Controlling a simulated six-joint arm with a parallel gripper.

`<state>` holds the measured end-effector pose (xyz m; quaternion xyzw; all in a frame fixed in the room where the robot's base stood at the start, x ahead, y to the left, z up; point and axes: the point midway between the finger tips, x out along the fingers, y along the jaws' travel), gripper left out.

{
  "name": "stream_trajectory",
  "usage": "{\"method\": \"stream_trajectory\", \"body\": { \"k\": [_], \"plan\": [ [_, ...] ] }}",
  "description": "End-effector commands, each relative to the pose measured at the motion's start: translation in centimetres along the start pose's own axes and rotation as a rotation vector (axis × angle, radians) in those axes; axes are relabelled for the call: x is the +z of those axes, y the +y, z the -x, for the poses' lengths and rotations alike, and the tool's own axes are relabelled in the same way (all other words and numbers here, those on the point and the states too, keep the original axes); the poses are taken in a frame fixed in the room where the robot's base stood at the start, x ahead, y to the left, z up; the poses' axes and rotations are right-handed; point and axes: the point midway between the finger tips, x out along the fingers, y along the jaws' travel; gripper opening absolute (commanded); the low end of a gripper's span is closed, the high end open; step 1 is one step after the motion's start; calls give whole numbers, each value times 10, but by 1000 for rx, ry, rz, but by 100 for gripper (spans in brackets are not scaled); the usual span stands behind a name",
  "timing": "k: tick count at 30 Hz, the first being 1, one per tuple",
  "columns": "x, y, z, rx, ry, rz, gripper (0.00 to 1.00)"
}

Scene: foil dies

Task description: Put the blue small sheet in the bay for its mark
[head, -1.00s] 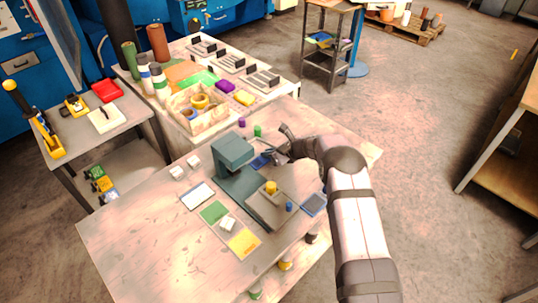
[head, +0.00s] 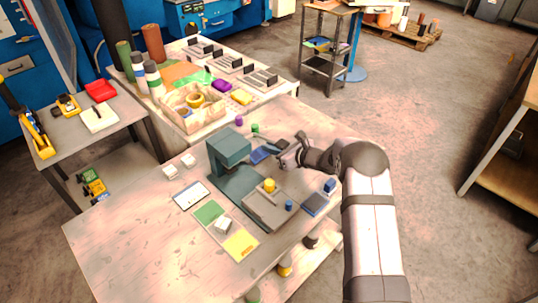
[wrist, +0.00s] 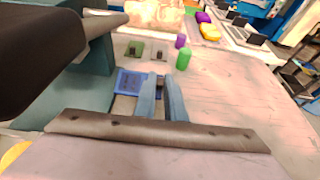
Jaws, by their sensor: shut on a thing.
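A blue small sheet (head: 262,154) shows beside the green-grey press (head: 229,150), towards the far side of the table. In the wrist view it is a blue square (wrist: 131,81) with a paler middle, just left of my fingertips. My gripper (head: 283,158) is to the right of the press, its fingers shut at the sheet's right edge. The fingers (wrist: 162,88) also show in the wrist view. The exact grip is partly hidden, and I cannot tell whether the sheet touches the table. I cannot read a mark on it.
Green (head: 210,211), yellow (head: 241,244) and dark blue (head: 314,205) flat pieces lie on the table. Green (wrist: 183,59) and purple (wrist: 180,41) cylinders stand beyond my fingers. A wooden box (head: 195,117) and several black-labelled racks (head: 262,78) stand on the back table.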

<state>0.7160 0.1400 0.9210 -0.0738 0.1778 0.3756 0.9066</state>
Motion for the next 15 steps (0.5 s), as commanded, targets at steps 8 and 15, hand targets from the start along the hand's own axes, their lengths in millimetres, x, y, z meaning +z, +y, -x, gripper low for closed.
{"method": "stream_trajectory", "body": {
  "k": [8,15],
  "plan": [
    [9,-2,45,-5,3,-4,0],
    [-20,-2,113,-8,2,-2,0]
  ]
}}
